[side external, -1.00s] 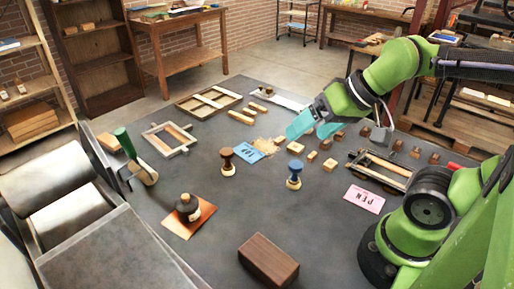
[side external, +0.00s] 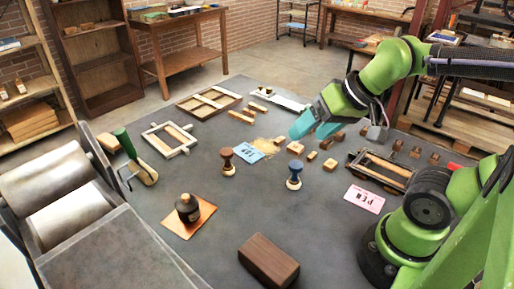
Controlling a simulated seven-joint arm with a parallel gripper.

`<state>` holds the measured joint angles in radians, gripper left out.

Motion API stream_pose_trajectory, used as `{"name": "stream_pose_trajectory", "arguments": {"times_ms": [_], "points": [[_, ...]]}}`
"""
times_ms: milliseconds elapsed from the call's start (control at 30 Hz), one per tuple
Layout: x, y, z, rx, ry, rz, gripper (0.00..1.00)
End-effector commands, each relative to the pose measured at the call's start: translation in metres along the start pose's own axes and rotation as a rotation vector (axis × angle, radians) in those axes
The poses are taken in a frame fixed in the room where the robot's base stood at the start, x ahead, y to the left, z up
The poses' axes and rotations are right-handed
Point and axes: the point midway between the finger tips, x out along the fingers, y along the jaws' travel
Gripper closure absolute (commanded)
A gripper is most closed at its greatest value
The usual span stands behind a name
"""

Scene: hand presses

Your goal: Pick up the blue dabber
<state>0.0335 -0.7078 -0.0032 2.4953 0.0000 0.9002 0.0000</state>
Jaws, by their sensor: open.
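The blue dabber (side external: 294,175) stands upright on the dark table, with a blue knob and collar and a pale base. My gripper (side external: 308,132) is above the table, behind and slightly right of the dabber in the side view. Its two teal fingers are apart, with nothing seen between them. The gripper is clear of the dabber, which is fully in view.
A brown dabber (side external: 227,161) stands left of the blue one, beside a blue card (side external: 250,150). Small wooden blocks (side external: 312,156) lie close behind the blue dabber. A pink card (side external: 364,199) lies to the right.

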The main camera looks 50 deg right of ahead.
Motion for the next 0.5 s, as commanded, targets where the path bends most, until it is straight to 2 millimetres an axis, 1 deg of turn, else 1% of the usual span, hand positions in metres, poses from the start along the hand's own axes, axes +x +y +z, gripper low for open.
{"name": "stream_pose_trajectory", "arguments": {"times_ms": [67, 167, 333, 500], "points": [[0.009, 0.012, -0.009, 0.045, -0.034, 0.039, 0.28], [0.023, 0.032, -0.024, -0.008, -0.109, 0.087, 0.28], [0.04, 0.064, -0.042, -0.282, -0.258, 0.095, 0.28], [0.052, 0.09, -0.054, -0.613, -0.378, 0.022, 0.28]]}}
